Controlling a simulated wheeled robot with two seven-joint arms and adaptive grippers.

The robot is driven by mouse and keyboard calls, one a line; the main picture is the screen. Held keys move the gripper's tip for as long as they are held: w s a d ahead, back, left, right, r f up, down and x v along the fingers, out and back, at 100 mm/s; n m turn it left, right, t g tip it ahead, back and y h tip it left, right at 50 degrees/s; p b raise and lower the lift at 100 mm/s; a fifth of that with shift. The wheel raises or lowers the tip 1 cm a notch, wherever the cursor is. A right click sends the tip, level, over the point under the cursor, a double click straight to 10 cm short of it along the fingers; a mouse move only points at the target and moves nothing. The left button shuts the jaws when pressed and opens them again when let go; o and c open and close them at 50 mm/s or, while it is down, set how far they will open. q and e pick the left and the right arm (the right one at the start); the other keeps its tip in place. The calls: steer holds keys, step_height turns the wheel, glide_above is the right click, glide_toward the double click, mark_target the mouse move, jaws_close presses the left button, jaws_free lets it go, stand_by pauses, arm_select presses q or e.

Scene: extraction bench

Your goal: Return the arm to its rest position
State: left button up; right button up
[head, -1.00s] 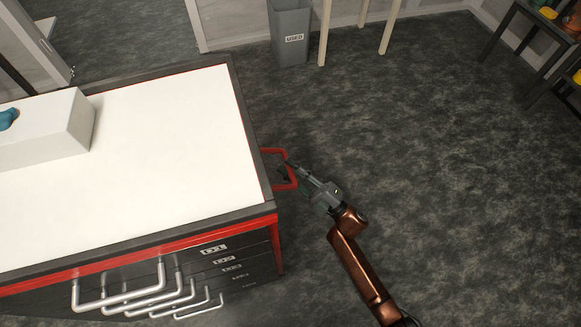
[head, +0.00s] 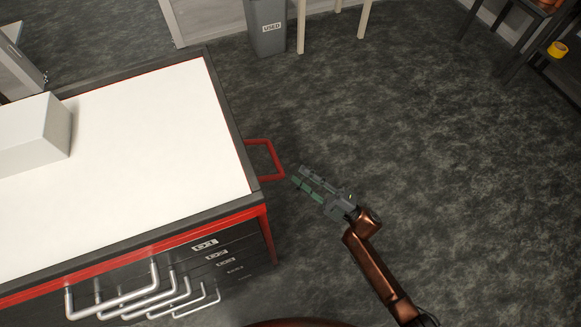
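My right arm comes in from the bottom right. Its gripper (head: 298,175) is just right of the red side handle (head: 268,143) of the workbench cart. The fingertips look apart with nothing between them, and a small gap seems to separate them from the handle. My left gripper is not in view.
The cart has a white top (head: 150,150) with a white box (head: 35,135) at its left. Silver drawer handles (head: 115,305) stick out at the front. A grey bin (head: 267,30) stands at the back. Dark floor (head: 430,150) to the right is clear.

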steer(key=shift+v, duration=0.85)
